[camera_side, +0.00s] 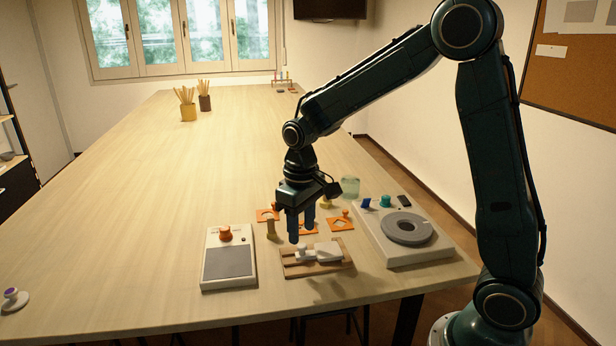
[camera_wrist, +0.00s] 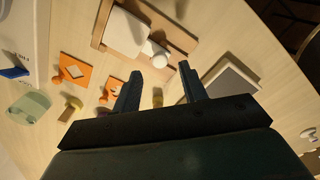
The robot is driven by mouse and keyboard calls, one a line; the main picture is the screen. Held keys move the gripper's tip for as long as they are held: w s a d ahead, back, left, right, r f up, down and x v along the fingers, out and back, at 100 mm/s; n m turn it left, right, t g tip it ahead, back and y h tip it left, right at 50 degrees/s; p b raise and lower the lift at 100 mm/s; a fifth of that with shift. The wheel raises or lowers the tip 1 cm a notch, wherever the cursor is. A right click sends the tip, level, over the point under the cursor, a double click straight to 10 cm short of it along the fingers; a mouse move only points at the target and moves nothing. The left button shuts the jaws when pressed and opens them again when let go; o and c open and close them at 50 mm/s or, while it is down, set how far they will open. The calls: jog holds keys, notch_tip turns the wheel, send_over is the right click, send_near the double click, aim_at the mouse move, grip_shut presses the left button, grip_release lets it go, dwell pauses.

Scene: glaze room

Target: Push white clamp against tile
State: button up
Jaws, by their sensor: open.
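A wooden jig (camera_side: 292,270) lies on the table near the front edge. It also shows in the wrist view (camera_wrist: 180,36). A white block, which looks like the tile (camera_side: 328,252), lies on it; it is the pale square in the wrist view (camera_wrist: 125,34). The white clamp (camera_side: 302,253), with a rounded knob, is beside the tile on its left in the side view. In the wrist view the clamp (camera_wrist: 157,54) lies just beyond my fingertips; whether it touches the tile is unclear. My gripper (camera_side: 301,234) is open and empty, fingers pointing down above and behind the clamp.
A grey-topped device (camera_side: 229,263) with an orange knob stands left of the jig. Orange plates (camera_side: 341,224) and a small wooden post (camera_side: 271,229) sit behind the jig. The table's left side is mostly clear.

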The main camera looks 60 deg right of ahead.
aim_at(302, 246)
notch_tip(302, 246, up, 10)
jog(key=shift+r, duration=0.25)
dwell(0.4)
jog(key=shift+s, duration=0.1)
jog(key=s+a+r+t, duration=0.1)
jog(key=s+t, duration=0.1)
jog(key=s, duration=0.8)
jog(key=s+a+r+t, duration=0.1)
jog(key=s+t, duration=0.2)
jog(key=s, duration=0.7)
jog(key=shift+s+a+t, duration=0.25)
jog(key=shift+a+t, duration=0.05)
